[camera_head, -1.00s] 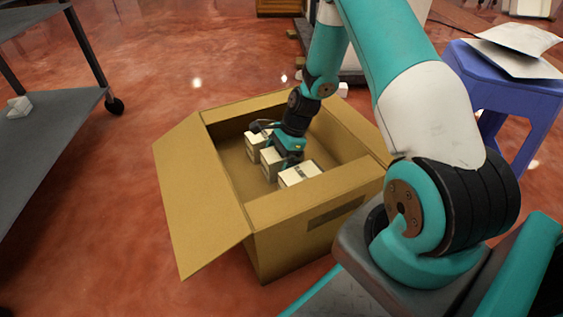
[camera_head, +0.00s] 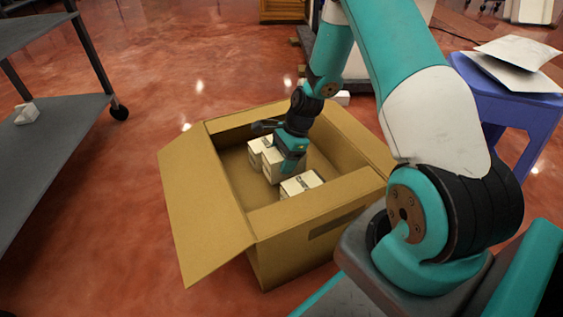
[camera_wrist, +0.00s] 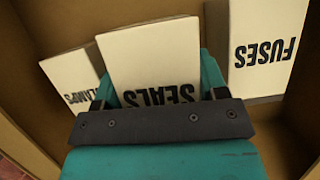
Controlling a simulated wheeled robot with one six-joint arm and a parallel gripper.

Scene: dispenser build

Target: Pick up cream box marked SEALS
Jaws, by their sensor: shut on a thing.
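The cream box marked SEALS (camera_wrist: 152,62) fills the middle of the wrist view, its lettering upside down. My gripper (camera_wrist: 160,105) is shut on it, with a teal finger at each side. In the head view the held box (camera_head: 271,166) is inside the open cardboard carton (camera_head: 210,226), partly hidden by my gripper (camera_head: 289,158). In the wrist view it looks nearer than its neighbours and overlaps one of them, so it appears raised a little. How far it is off the carton floor I cannot tell.
A cream box marked FUSES (camera_wrist: 268,45) lies right of it, and another with partly hidden lettering (camera_wrist: 75,78) lies left. The carton walls surround all three. A grey shelf cart (camera_head: 60,135) stands left, a blue stool (camera_head: 510,105) right.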

